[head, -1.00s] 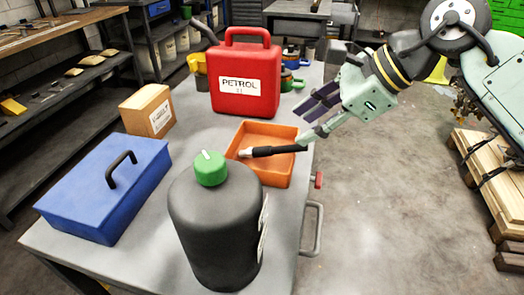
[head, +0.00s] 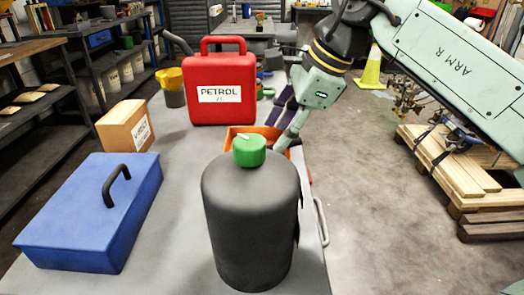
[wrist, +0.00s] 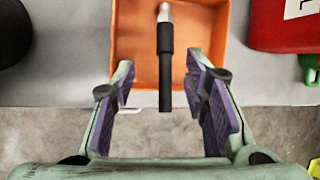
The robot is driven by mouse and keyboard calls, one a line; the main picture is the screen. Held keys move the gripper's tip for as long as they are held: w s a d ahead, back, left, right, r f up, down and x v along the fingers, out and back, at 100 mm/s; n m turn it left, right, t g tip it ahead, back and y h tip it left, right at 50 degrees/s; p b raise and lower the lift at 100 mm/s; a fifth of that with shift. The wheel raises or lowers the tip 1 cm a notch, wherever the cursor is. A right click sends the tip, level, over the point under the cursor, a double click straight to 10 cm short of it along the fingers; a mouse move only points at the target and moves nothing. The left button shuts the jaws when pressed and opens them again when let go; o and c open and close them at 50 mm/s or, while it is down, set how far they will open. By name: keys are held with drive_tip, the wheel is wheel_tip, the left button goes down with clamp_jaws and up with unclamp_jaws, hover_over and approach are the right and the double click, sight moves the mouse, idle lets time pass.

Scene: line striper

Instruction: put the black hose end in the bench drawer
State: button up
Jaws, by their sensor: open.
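The black hose end (wrist: 165,70), a dark tube with a pale metal tip, lies over the near edge of an orange tray (wrist: 225,15) in the wrist view. Its tip is inside the tray and its black end sticks out past the edge. My gripper (wrist: 160,75) is open, with its purple-padded fingers on either side of the hose end and apart from it. In the head view my gripper (head: 286,130) is at the tray (head: 236,132), and the grey canister hides the hose end. A grey handle (head: 321,222) shows on the bench's right side; the drawer itself is not clearly visible.
The grey canister (head: 250,220) with a green cap stands in front of the tray. A red petrol can (head: 221,75), a cardboard box (head: 126,126) and a blue toolbox (head: 90,210) are on the bench (head: 180,180). Floor right of the bench is clear up to a wood stack (head: 460,180).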

sight(267, 147)
drive_tip(key=x, duration=0.5)
drive_tip(key=shift+w+a+f+p, duration=0.15)
drive_tip(key=shift+w+a+p, duration=0.15)
drive_tip(key=shift+w, duration=0.05)
clamp_jaws()
idle(0.3)
